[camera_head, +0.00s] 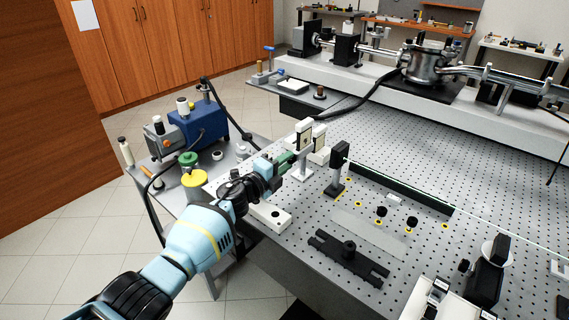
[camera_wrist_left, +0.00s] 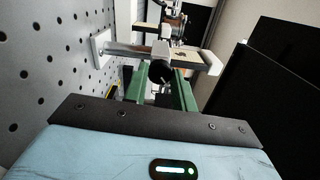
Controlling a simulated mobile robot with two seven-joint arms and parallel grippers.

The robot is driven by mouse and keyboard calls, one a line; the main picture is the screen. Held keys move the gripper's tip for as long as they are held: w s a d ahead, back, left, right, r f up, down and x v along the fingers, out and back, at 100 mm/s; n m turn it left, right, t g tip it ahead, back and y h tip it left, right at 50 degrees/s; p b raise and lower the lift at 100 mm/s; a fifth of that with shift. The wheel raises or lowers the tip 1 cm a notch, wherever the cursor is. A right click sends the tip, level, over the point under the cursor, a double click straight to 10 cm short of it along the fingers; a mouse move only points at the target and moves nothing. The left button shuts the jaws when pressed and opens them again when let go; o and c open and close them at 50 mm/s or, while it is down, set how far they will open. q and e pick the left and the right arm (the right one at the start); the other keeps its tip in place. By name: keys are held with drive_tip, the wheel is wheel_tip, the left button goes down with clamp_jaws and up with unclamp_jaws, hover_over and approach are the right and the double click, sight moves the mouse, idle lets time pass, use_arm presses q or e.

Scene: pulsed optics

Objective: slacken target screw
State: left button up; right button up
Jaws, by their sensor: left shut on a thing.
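A white post mount with a framed plate (camera_head: 304,134) stands on the perforated optical table (camera_head: 340,230), at its left edge. In the left wrist view the post (camera_wrist_left: 128,51) runs sideways from its white base (camera_wrist_left: 101,45). A dark round screw knob (camera_wrist_left: 161,73) sits on the mount, facing the wrist camera. My left gripper (camera_head: 289,158) reaches the mount from the left. Its green fingers, which also show in the left wrist view (camera_wrist_left: 163,88), are shut on the knob, one on each side. The knob is hidden in the head view. My right gripper is not in view.
A black post (camera_head: 338,170) and a long dark bar (camera_head: 400,187) are right of the mount. A black slotted clamp (camera_head: 348,257) lies in front. A side table with a blue pump (camera_head: 199,124) and yellow-topped jar (camera_head: 195,183) stands left, near my arm.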

use_arm(q)
drive_tip(key=n, duration=0.3)
drive_tip(key=shift+n, duration=1.9)
drive_tip(key=o, duration=1)
drive_tip(key=shift+s+a, duration=0.45)
drive_tip(key=shift+a, duration=0.05)
drive_tip(key=shift+s+a+f, duration=0.1)
drive_tip(key=shift+s+a, duration=0.2)
drive_tip(key=shift+s, duration=0.4)
drive_tip(key=shift+v, duration=2.55)
